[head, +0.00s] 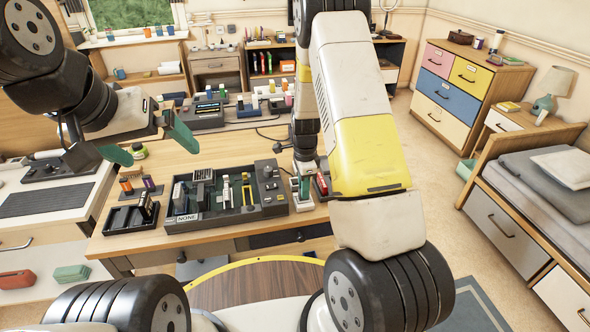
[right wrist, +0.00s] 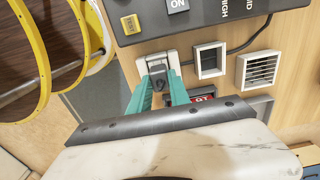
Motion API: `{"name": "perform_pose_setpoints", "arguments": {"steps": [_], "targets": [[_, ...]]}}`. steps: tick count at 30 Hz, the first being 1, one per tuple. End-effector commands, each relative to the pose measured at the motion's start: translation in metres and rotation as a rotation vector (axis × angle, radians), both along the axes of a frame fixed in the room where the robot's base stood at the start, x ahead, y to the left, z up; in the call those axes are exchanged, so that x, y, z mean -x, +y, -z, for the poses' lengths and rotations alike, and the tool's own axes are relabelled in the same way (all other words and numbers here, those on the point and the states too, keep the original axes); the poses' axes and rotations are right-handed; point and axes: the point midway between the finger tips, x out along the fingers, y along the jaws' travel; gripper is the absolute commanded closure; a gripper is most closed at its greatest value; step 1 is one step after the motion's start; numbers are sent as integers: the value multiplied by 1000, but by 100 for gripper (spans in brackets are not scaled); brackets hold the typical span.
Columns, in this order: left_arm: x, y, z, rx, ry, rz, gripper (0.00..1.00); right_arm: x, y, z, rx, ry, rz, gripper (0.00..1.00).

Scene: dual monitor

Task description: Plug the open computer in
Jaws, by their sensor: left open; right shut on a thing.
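The open computer (head: 225,222) is a dark, open-topped case with boards inside, on the wooden table. A "NONE" label shows on its front. My right gripper (head: 304,182) is just right of the case, low over the tabletop. In the right wrist view its teal fingers (right wrist: 160,80) are shut on a dark plug-like piece (right wrist: 157,69) at a pale square housing. I cannot tell whether the piece is seated in it. A dark panel (right wrist: 200,12) with an "ON" switch lies beside it. My left gripper (head: 150,145) is open and empty, raised above the table's left part.
A pale empty square frame (right wrist: 210,60) and a slatted vent (right wrist: 258,70) sit beside the held piece. A dark cable (right wrist: 248,38) runs nearby. A black tray (head: 128,217) with small parts stands left of the case. A second device (head: 203,115) stands behind.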

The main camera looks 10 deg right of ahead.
Motion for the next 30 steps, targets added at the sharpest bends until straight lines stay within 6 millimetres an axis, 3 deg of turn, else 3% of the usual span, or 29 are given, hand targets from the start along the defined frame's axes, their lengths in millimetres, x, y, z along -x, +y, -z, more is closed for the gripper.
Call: {"name": "perform_pose_setpoints", "arguments": {"steps": [4,5,9,20,30], "targets": [[0,0,0,0,0,0,0,0,0,4,0,1,0,100],[0,0,0,0,0,0,0,0,0,4,0,0,0,75],[0,0,0,0,0,0,0,0,0,4,0,0,-1,52],[0,0,0,0,0,0,0,0,0,-2,0,-1,-1,52],[0,0,0,0,0,0,0,-1,0,-56,0,-3,-1,52]]}}
